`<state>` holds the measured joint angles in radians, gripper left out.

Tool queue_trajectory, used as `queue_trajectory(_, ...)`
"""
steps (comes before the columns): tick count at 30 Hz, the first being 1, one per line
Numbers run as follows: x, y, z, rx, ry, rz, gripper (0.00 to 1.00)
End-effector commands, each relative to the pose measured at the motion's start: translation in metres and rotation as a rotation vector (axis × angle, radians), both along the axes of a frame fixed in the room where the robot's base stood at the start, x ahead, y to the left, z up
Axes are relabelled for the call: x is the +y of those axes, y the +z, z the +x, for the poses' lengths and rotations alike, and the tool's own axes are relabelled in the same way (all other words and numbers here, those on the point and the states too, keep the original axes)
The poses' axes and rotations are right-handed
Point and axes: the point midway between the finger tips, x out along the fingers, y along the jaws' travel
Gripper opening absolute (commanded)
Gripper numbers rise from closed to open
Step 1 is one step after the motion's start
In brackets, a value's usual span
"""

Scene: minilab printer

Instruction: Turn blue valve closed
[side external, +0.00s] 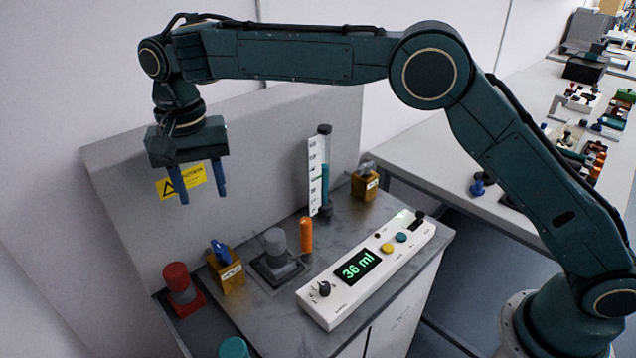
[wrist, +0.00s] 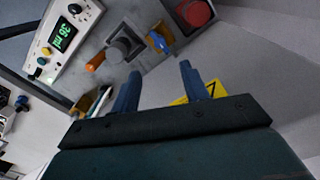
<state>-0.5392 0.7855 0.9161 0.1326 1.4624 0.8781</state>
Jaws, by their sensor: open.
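A blue valve handle (side external: 221,251) sits on top of a small wooden-coloured block (side external: 229,276) with a white label, at the left part of the bench. In the wrist view the blue handle (wrist: 157,42) lies beyond my fingertips, beside the red knob. My gripper (side external: 197,193) hangs in the air above and left of the valve, fingers pointing down. Its two blue fingers are apart with nothing between them. The gripper (wrist: 160,74) also shows in the wrist view. A second wooden-coloured block with a grey handle (side external: 365,182) stands at the back right.
A red knob (side external: 178,283) stands left of the valve, a grey knob (side external: 276,243) right of it. An orange cylinder (side external: 306,235), a graduated column (side external: 318,178) and a white panel reading 36 ml (side external: 375,268) stand farther right. A wall (side external: 260,130) rises behind.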

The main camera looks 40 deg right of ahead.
Motion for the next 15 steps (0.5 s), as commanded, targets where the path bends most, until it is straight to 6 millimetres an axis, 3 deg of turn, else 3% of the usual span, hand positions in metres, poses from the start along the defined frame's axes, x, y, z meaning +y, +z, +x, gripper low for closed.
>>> queue_trajectory(8,0.0,-0.003,0.0,0.0,0.0,-0.001,0.45)
queue_trajectory(15,-0.001,-0.021,0.0,0.001,0.0,-0.002,0.45)
